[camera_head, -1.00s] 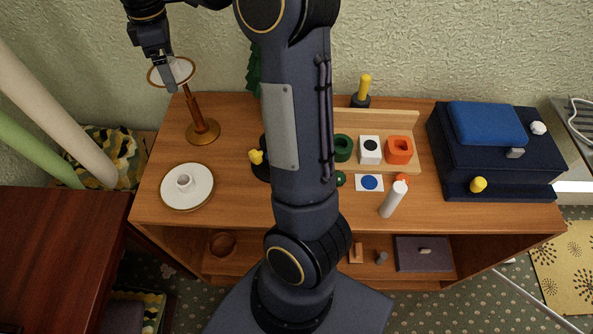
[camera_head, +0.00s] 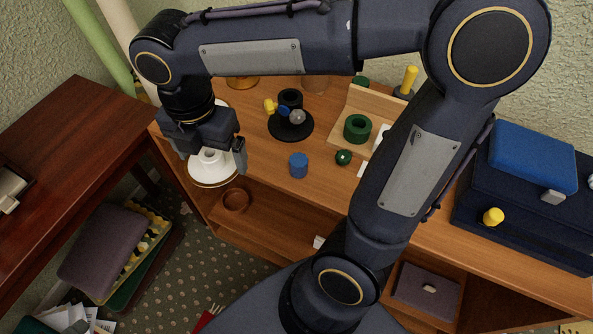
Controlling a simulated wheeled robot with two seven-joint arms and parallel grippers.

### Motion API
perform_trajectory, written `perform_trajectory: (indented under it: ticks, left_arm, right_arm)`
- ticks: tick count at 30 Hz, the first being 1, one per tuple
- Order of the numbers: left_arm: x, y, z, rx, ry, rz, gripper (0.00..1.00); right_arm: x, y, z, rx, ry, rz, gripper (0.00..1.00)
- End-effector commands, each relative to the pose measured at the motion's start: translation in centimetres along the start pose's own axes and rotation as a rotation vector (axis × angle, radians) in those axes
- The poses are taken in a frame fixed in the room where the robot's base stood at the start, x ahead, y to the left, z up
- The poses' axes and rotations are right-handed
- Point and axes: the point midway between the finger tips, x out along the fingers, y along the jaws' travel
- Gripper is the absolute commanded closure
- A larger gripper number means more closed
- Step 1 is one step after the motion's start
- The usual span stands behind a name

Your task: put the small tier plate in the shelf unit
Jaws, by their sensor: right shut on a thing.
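My right gripper (camera_head: 210,150) is shut on the small tier plate (camera_head: 213,177), a white round plate with a gold-brown rim and a raised white middle. It holds the plate by the front left corner of the wooden shelf unit (camera_head: 262,232), seen from above. The gripper hides the plate's back part. The unit's open compartments face the front below its top. My left gripper is not in view.
A brown bowl (camera_head: 236,201) sits in the left compartment. A blue cylinder (camera_head: 298,165) and a black dish (camera_head: 290,125) stand on top. A dark red table (camera_head: 65,150) is at left, with cushions (camera_head: 103,250) below it. A navy box (camera_head: 530,215) is at right.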

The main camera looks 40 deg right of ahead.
Motion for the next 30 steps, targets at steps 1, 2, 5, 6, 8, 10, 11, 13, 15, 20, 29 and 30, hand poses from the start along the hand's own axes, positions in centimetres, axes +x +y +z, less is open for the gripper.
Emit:
perform_trajectory:
  ticks: [1,2,5,6,8,10,11,13,15,20,29,30]
  left_arm:
    - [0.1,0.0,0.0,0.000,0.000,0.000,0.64]
    - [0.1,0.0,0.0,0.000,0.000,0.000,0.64]
    - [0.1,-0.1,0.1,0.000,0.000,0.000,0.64]
    - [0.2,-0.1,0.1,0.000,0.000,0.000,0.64]
    - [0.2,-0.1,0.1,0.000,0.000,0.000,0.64]
    - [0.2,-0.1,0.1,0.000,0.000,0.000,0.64]
    - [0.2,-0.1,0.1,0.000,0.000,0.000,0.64]
    - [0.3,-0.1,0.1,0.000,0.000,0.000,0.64]
    - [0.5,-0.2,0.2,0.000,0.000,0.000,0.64]
    - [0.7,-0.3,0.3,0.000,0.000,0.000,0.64]
    - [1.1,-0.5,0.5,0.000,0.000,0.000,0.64]
    - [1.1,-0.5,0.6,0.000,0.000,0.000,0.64]
  right_arm:
    - [0.3,-0.1,0.3,-0.005,-0.001,-0.001,0.34]
    - [0.5,-0.1,0.7,-0.007,-0.001,-0.002,0.34]
    - [1.4,-0.1,2.8,-0.004,-0.001,-0.003,0.34]
    - [1.9,-0.1,3.8,-0.002,0.000,-0.004,0.34]
    - [2.5,0.0,5.3,-0.002,0.000,-0.003,0.34]
    - [3.3,0.0,7.0,-0.002,0.000,-0.004,0.34]
    - [3.6,0.1,7.8,-0.003,0.000,-0.003,0.34]
    - [4.7,0.1,9.3,-0.003,0.000,-0.005,0.34]
    - [6.2,0.1,10.4,-0.004,0.001,-0.005,0.34]
    - [8.3,0.2,12.2,-0.007,-0.001,-0.003,0.34]
    - [11.1,0.2,13.7,-0.009,0.000,-0.004,0.34]
    - [11.7,0.2,13.7,-0.009,0.001,-0.004,0.34]
